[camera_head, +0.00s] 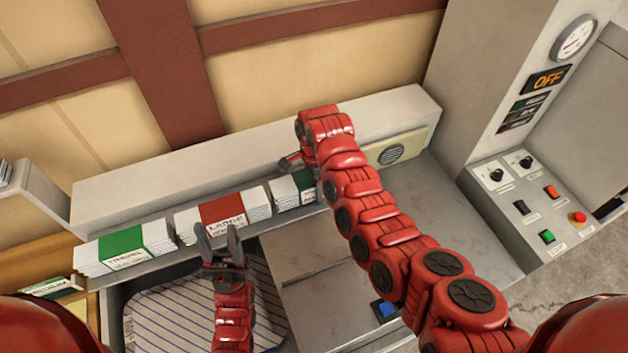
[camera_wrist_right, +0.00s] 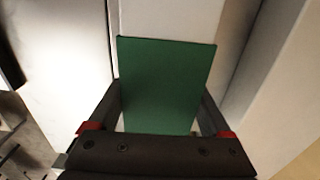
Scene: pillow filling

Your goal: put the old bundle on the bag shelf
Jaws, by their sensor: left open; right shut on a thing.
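My right gripper (camera_wrist_right: 160,115) is shut on a white bundle with a green band (camera_wrist_right: 165,85). In the head view this bundle (camera_head: 284,192) is at the right end of a row on the bag shelf (camera_head: 182,266), partly hidden by my right arm. I cannot tell whether it rests on the shelf. To its left on the shelf are a white bundle with a red band (camera_head: 222,210) and one with a green band (camera_head: 122,243). My left gripper (camera_head: 219,240) is open and empty, in front of the red-banded bundle. No label marks a bundle as old.
A blue-striped pillow (camera_head: 180,315) lies in a bin below the shelf. A grey worktop (camera_head: 335,285) is right of it. A control panel with an OFF display (camera_head: 547,80) stands at right. Another green-labelled stack (camera_head: 45,288) is at far left.

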